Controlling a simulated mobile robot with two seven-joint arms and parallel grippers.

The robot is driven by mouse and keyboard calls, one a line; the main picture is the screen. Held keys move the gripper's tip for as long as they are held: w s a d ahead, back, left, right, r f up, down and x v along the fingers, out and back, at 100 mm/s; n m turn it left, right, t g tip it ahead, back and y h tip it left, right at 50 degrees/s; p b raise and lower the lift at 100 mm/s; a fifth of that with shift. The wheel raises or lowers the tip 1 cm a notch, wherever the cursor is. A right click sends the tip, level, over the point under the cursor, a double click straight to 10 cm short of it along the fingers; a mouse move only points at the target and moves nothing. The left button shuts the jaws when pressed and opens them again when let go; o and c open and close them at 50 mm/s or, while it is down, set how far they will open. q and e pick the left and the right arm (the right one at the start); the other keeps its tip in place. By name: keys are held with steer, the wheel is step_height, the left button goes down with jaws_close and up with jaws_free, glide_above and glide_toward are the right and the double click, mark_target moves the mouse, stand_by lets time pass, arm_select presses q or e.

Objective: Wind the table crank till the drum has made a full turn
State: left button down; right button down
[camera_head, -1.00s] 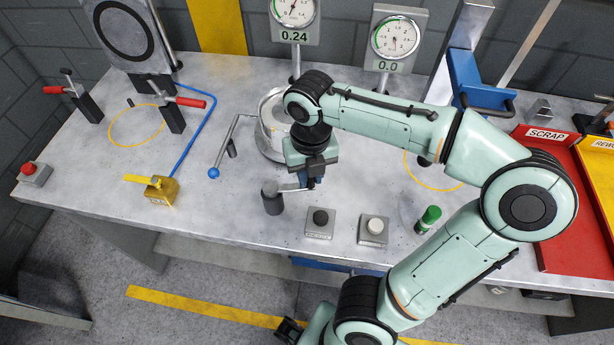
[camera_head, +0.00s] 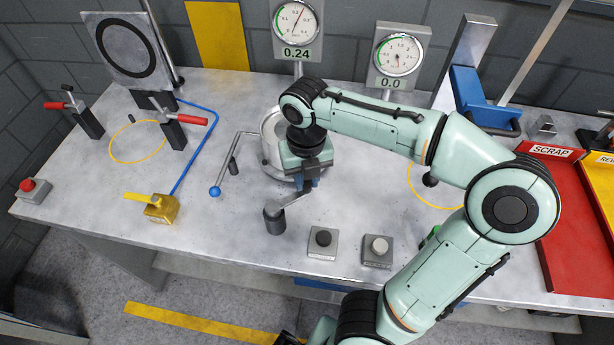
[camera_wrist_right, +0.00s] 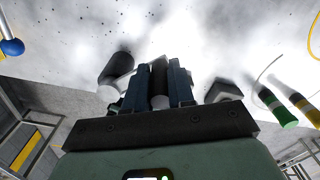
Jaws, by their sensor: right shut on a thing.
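The table crank (camera_head: 274,219) has a dark upright hub near the front of the table. Its grey arm (camera_head: 293,200) reaches up and right from the hub to my right gripper (camera_head: 305,182). In the right wrist view, the gripper's dark blue fingers (camera_wrist_right: 159,82) are shut around the pale crank handle (camera_wrist_right: 159,101); the hub (camera_wrist_right: 117,68) stands just left of them. A silver round body (camera_head: 268,150), perhaps the drum, sits behind my gripper and is mostly hidden by my right arm. My left gripper is not in view.
A lever with a blue ball (camera_head: 215,191) stands left of the crank. A black button box (camera_head: 323,242) and a white button box (camera_head: 377,250) sit to the right. Two dial gauges (camera_head: 296,25) (camera_head: 398,52) stand behind. A red SCRAP tray (camera_head: 580,225) is at right.

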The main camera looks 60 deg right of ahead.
steer(key=c, duration=1)
jaws_free()
steer(key=shift+o, duration=0.2)
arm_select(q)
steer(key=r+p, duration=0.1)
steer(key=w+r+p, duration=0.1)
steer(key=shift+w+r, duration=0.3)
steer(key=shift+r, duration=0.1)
arm_select(e)
step_height(320, 180, up, 13)
steer(key=shift+r, duration=0.2)
steer(key=shift+a, duration=0.1)
